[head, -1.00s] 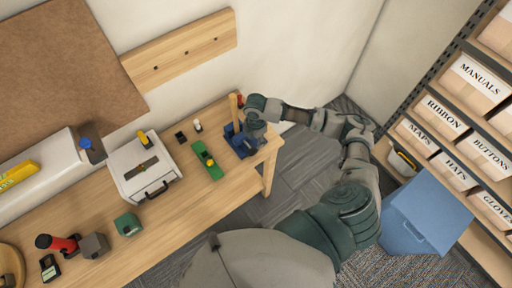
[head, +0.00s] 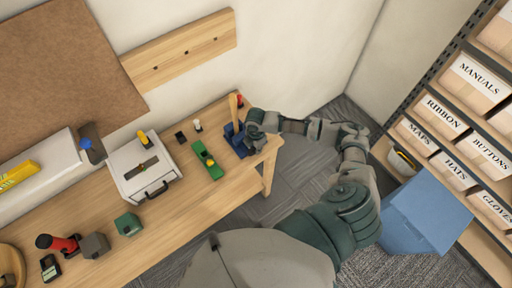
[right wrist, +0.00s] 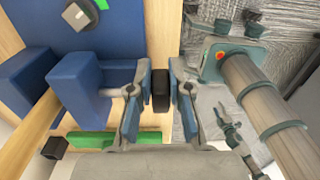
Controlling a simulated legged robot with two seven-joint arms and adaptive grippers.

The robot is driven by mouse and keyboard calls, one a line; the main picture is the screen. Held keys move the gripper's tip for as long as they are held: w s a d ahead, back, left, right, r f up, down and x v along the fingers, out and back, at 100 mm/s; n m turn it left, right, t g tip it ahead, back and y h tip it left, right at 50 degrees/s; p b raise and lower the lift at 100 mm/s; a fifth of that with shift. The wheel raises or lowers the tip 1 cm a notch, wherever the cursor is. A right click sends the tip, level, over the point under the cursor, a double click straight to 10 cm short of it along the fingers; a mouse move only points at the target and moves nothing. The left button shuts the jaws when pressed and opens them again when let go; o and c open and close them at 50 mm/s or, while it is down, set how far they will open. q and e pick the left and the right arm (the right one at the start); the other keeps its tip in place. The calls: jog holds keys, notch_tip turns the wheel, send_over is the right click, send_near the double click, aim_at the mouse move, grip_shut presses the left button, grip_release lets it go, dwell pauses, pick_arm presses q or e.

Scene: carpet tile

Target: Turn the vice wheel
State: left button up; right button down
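The blue vice (head: 236,138) is fixed near the right end of the wooden bench, with a wooden piece (head: 233,106) standing at it. Its blue body (right wrist: 78,90) fills the left of the right wrist view. A short metal shaft runs from it to a dark wheel (right wrist: 160,90), seen edge-on. My right gripper (right wrist: 160,97) is open, with one finger on each side of the wheel and narrow gaps showing. In the head view the right gripper (head: 256,134) is at the vice's right side and hides the wheel. My left gripper is not in view.
The wooden bench (head: 190,215) carries a green block (head: 206,160), a white box with a handle (head: 143,168) and several small items left of the vice. Shelves with labelled boxes (head: 462,140) and a blue bin (head: 425,210) stand at right. Carpeted floor lies between.

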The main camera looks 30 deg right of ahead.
jog(key=h+p, duration=0.2)
jog(key=p, duration=0.1)
jog(key=shift+a+r, duration=0.25)
jog(key=shift+r, duration=0.15)
jog(key=shift+h+p, duration=0.4)
jog(key=shift+a+h+p, duration=0.15)
jog(key=shift+h+p, duration=0.3)
jog(key=shift+h, duration=0.45)
jog(key=h, duration=0.4)
jog(key=shift+a+r+t+h, duration=0.15)
jog(key=shift+a+t+h, duration=0.15)
jog(key=shift+a+t, duration=0.1)
jog(key=h, duration=0.3)
jog(key=shift+w+a+h, duration=0.1)
jog(key=shift+a+h, duration=0.2)
jog(key=shift+a, duration=0.05)
jog(key=shift+s+a+f+t+h, duration=0.1)
jog(key=shift+s+a+t+h, duration=0.05)
jog(key=shift+h, duration=0.75)
jog(key=shift+s+a+f+t+h, duration=0.1)
jog(key=shift+a+t+h, duration=0.05)
jog(key=shift+h, duration=0.75)
jog(key=shift+f, duration=0.1)
